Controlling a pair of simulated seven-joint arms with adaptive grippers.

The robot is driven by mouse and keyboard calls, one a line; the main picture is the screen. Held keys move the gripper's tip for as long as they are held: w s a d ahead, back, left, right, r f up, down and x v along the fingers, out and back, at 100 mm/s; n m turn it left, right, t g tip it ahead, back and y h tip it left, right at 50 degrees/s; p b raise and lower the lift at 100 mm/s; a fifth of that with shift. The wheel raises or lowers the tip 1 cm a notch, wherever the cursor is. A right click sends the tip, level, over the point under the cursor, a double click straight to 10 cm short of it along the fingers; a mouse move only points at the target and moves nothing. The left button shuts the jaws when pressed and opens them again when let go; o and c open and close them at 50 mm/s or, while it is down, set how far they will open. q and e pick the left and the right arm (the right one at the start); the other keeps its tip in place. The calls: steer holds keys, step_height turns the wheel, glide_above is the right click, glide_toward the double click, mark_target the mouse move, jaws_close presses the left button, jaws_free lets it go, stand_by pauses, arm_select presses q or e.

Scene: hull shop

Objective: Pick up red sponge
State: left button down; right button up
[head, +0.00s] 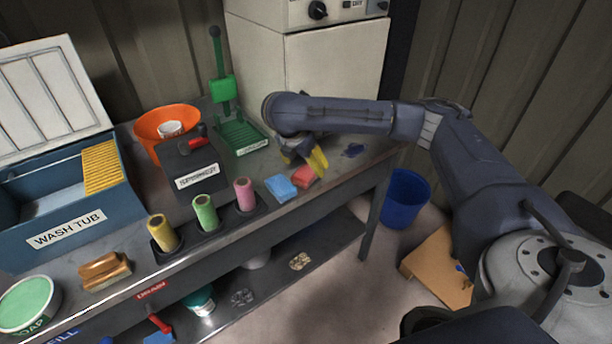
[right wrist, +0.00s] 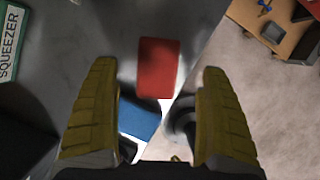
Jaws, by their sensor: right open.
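The red sponge (head: 304,177) lies flat near the front edge of the bench, at its right end, just right of a blue sponge (head: 281,188). In the right wrist view the red sponge (right wrist: 158,67) is ahead of and between the yellow fingers, with the blue sponge (right wrist: 138,122) below it. My right gripper (head: 310,163) is just above and behind the red sponge in the head view. Its fingers (right wrist: 160,75) are open and apart, with nothing held between them. My left gripper is not in view.
Pink, green and yellow rolls (head: 205,212) stand in a holder left of the sponges. A green squeezer (head: 238,133), a dark box (head: 191,165) and an orange bowl (head: 167,124) are behind. A blue bucket (head: 404,197) stands on the floor beyond the bench's right end.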

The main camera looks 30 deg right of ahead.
mark_target(308, 170)
steer(key=shift+x, duration=2.65)
steer(key=shift+w, duration=0.15)
steer(key=c, duration=1.1)
steer(key=shift+c, duration=0.2)
steer(key=shift+r, duration=0.1)
step_height(308, 170, up, 20)
